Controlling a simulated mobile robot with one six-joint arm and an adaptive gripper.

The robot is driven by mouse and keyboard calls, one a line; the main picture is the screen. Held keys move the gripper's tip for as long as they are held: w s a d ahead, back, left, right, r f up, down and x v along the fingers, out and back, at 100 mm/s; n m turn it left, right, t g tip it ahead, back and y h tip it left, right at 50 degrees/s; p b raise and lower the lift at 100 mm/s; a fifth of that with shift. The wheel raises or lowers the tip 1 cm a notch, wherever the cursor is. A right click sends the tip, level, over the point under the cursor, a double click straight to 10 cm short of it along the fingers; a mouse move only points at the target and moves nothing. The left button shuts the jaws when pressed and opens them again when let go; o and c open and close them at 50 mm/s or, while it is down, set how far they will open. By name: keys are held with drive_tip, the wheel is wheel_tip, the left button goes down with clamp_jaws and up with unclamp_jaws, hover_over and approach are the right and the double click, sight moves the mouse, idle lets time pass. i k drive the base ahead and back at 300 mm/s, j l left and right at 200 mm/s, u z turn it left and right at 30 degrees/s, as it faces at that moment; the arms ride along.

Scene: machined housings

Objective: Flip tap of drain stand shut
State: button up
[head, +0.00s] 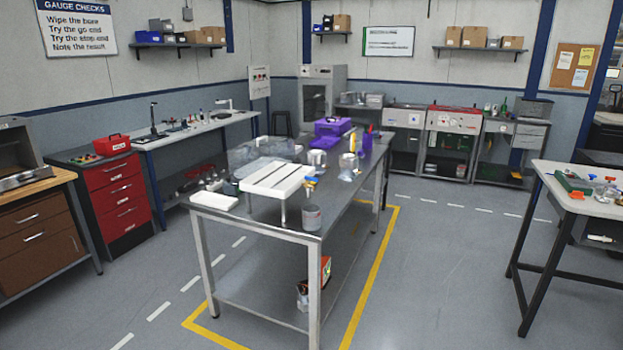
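What looks like the drain stand is a white, slotted, raised tray (263,188) on thin legs, near the front of the long steel table (278,227) in the head view. A small yellow and blue part, which may be its tap (310,184), sits at the stand's right end. It is too small to tell whether the tap is open or shut. A grey cup (311,217) stands on the table below that end, near the table's right front corner. My gripper is not in view.
A flat white tray (214,201) lies at the table's front left. Clear bins (262,152), a purple box (332,127) and metal containers stand farther back. A bench with loose parts (590,190) is at right. Open floor (440,265) lies between it and the table.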

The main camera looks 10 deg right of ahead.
sight(306, 177)
drive_tip(key=i+l, duration=0.2)
drive_tip(key=i, duration=0.35)
drive_tip(key=i+l+u, duration=0.1)
drive_tip(key=i, duration=0.4)
drive_tip(key=i+l, duration=0.25)
drive_tip(key=i, duration=0.3)
drive_tip(key=i+l+u, duration=0.1)
drive_tip(key=i+l, duration=0.15)
drive_tip(key=i, duration=0.3)
drive_tip(key=i+l, duration=0.25)
drive_tip(key=i, duration=0.25)
drive_tip(key=i+l, duration=0.25)
drive_tip(key=i, duration=0.3)
drive_tip(key=u, duration=0.05)
